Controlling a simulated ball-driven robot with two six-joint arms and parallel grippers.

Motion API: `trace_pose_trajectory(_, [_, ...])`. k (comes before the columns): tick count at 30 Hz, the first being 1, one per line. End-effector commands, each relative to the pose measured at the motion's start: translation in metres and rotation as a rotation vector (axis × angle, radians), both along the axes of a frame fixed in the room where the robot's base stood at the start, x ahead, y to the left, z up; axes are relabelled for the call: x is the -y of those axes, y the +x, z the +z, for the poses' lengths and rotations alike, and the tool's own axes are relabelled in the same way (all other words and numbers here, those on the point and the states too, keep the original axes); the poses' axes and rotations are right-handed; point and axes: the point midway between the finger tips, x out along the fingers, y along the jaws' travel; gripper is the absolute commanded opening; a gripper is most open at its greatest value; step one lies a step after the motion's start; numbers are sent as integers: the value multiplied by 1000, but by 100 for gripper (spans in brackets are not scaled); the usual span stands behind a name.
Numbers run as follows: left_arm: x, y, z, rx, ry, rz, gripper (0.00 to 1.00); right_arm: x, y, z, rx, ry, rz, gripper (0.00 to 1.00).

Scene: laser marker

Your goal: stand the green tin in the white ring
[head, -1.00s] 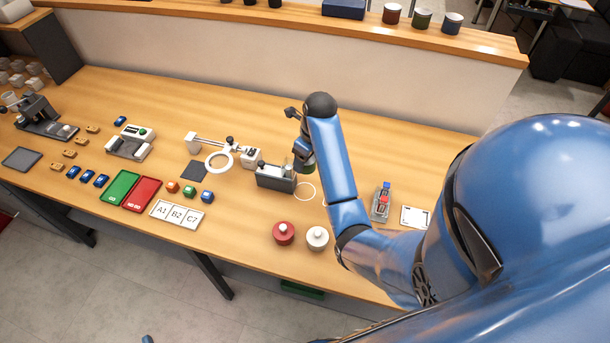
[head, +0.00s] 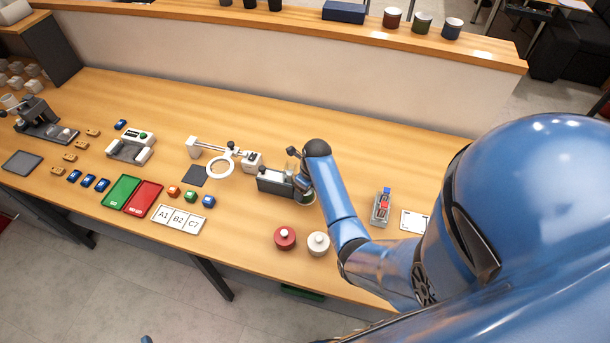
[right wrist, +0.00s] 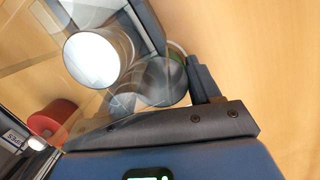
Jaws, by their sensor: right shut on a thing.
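My right gripper (head: 303,182) is shut low over the table, just right of a grey box-like device (head: 272,182). It holds what looks like the green tin, of which a dark greenish edge (head: 308,199) shows beneath the gripper. In the right wrist view the held round body (right wrist: 165,82) is grey and partly covered by the finger. I cannot tell whether the tin touches the table.
A red lidded pot (head: 285,238) and a white lidded pot (head: 318,243) stand in front. A small device with red and blue parts (head: 381,207) stands right. The table behind my right arm is clear.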

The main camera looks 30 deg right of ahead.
Motion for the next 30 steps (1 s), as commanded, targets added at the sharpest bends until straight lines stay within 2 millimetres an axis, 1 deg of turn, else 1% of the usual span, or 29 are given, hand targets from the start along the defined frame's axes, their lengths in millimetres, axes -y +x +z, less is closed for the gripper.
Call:
trace_pose_trajectory(8, [0, 0, 0, 0, 0, 0, 94, 0, 0, -1, 2, 0, 0, 23])
trace_pose_trajectory(12, [0, 0, -2, 0, 0, 0, 94, 0, 0, -5, 1, -1, 0, 23])
trace_pose_trajectory(13, [0, 0, -1, 0, 0, 0, 94, 0, 0, -4, 1, -1, 0, 67])
trace_pose_trajectory(17, [0, 0, -1, 0, 0, 0, 94, 0, 0, -3, 1, -1, 0, 87])
trace_pose_trajectory(25, [0, 0, -1, 0, 0, 0, 94, 0, 0, -3, 1, -1, 0, 87])
trace_pose_trajectory(30, [0, 0, 0, 0, 0, 0, 94, 0, 0, 3, 1, -1, 0, 87])
